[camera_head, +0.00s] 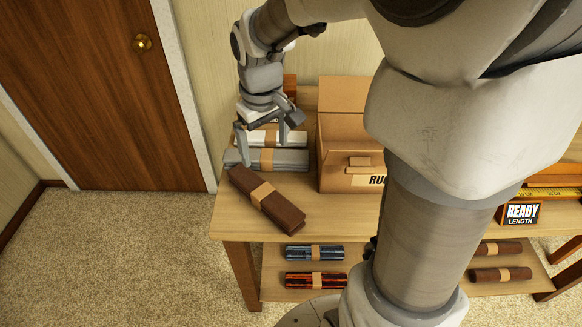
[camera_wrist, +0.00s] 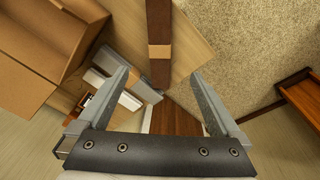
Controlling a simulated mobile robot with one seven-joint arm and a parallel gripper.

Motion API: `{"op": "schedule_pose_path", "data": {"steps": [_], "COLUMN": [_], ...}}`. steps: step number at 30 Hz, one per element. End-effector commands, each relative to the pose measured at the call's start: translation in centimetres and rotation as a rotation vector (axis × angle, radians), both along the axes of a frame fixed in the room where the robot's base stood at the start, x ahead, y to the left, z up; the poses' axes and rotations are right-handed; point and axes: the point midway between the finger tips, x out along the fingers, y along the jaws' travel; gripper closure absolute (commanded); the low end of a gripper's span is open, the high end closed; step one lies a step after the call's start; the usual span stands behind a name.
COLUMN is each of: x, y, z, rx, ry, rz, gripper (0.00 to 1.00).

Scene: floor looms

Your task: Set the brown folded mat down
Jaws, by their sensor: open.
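The brown folded mat (camera_head: 284,210) with a tan band lies diagonally on the wooden table, near its left end. Its far left end is close to the grey rolled mat; I cannot tell if they touch. My gripper (camera_head: 262,142) is open and empty, above the grey mat and just behind the brown mat, apart from it. In the wrist view the brown mat (camera_wrist: 159,22) shows beyond the open fingers (camera_wrist: 158,80), its banded part and near end lined up with the gap between them.
The grey mat (camera_head: 290,159) and a white one (camera_head: 288,138) lie behind. An open cardboard box (camera_head: 338,150) stands to the right. Dark rolls (camera_head: 315,253) lie on the lower shelf. A sign (camera_head: 521,214) stands far right. Carpet (camera_head: 130,260) is clear at left.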

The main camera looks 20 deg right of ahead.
Motion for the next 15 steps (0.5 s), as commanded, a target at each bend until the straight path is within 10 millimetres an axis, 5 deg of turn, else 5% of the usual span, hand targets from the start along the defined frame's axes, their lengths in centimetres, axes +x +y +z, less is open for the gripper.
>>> {"op": "schedule_pose_path", "data": {"steps": [6, 15], "x": [-5.3, -12.4], "y": [0.0, 0.1], "z": [4.8, 8.1], "rx": [0.011, 0.063], "ry": [-0.123, -0.275], "rz": [-0.085, -0.201], "gripper": [0.0, 0.0]}}
